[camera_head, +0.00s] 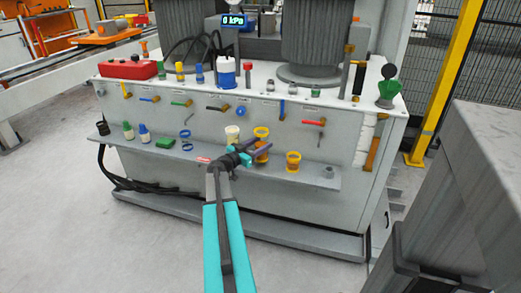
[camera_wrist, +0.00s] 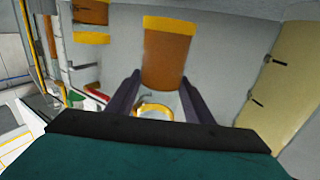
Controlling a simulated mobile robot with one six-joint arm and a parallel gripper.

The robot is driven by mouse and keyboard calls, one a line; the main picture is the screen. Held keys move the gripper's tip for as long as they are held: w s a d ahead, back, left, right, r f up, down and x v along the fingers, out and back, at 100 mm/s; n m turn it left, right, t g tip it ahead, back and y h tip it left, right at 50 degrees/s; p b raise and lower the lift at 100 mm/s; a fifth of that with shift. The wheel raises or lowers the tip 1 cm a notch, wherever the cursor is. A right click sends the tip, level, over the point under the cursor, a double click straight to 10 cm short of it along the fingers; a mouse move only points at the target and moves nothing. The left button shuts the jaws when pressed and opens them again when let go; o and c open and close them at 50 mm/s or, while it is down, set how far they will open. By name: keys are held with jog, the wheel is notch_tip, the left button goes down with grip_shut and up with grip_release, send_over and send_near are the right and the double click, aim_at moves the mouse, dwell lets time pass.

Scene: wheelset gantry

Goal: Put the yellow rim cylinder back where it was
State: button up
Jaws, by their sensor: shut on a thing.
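The yellow rim cylinder (camera_head: 261,133) is orange with a yellow rim. In the head view it is upright above the grey shelf (camera_head: 318,181), partly hidden by the fingers. My gripper (camera_head: 262,148) reaches it from the front left and is shut on it. In the wrist view the orange cylinder (camera_wrist: 168,58) shows at the fingertips of my gripper (camera_wrist: 160,84). A yellow ring (camera_wrist: 153,111) also shows between the fingers; I cannot tell what it belongs to. I cannot tell if the cylinder touches the shelf.
A similar orange cup (camera_head: 293,162) stands close on the right, and a white cup (camera_head: 232,133) on the left. Handles such as the red one (camera_head: 314,122) stick out of the cabinet front above. The right shelf end has room.

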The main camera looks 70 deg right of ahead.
jog(key=shift+f, duration=1.2)
jog(key=shift+f+b, duration=0.15)
jog(key=shift+b, duration=0.25)
jog(key=o, duration=1.3)
jog(key=shift+r+p, duration=0.2)
jog(key=shift+p, duration=0.2)
jog(key=v, duration=1.2)
jog(key=shift+a+f, duration=0.1)
jog(key=shift+f, duration=0.05)
